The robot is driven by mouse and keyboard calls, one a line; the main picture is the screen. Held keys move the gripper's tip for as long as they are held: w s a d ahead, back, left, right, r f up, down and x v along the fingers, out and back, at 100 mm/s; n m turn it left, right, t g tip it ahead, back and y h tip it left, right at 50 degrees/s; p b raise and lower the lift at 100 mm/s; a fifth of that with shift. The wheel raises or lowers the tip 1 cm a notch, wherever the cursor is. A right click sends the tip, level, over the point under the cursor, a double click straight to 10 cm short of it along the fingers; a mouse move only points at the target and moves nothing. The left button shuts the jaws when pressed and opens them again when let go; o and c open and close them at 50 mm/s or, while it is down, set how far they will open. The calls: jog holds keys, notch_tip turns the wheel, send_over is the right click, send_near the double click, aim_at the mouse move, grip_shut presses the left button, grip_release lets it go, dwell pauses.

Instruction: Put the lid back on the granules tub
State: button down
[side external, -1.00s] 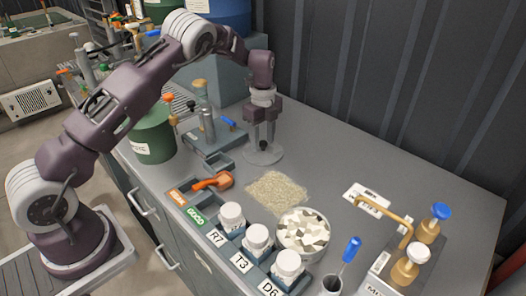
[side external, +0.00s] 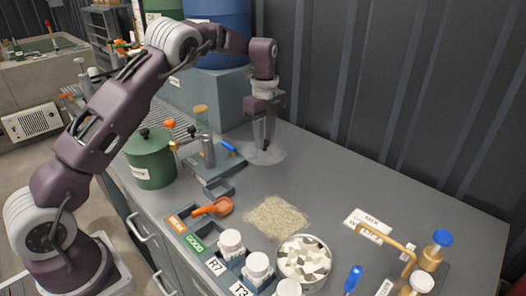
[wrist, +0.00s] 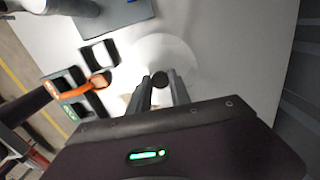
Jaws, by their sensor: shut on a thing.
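The clear round lid (side external: 262,156) with a dark knob is under my gripper (side external: 265,146) in the side view. My gripper points down and is shut on the knob; the lid looks held level above the bench. In the wrist view the lid (wrist: 172,52) shows as a faint pale disc, with its dark knob at the fingertips (wrist: 161,82). An open round tub (side external: 303,285) full of pale and dark chips stands at the front of the bench, apart from the lid; I cannot read a label on it.
A patch of loose beige granules (side external: 277,217) lies between lid and tub. White-capped jars (side external: 231,242) in a rack and an orange scoop (side external: 214,207) are to the left. A green labelled drum (side external: 150,160) stands further left. A brass-piped fixture (side external: 390,245) rises at the right.

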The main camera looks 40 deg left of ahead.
jog(key=s+d+r+m, duration=0.1)
jog(key=s+d+m, duration=0.1)
jog(key=s+d, duration=0.5)
jog(key=s+d+m, duration=0.3)
jog(key=s+d, duration=0.1)
jog(key=d, duration=0.7)
jog(key=s+d+r+m, duration=0.15)
jog(key=s+d, duration=0.35)
jog(key=d, duration=0.5)
jog(key=shift+a+f, duration=0.2)
jog(key=shift+f, duration=3.1)
jog(key=shift+f, duration=0.15)
jog(key=c, duration=0.6)
grip_release()
jog(key=shift+c, duration=0.2)
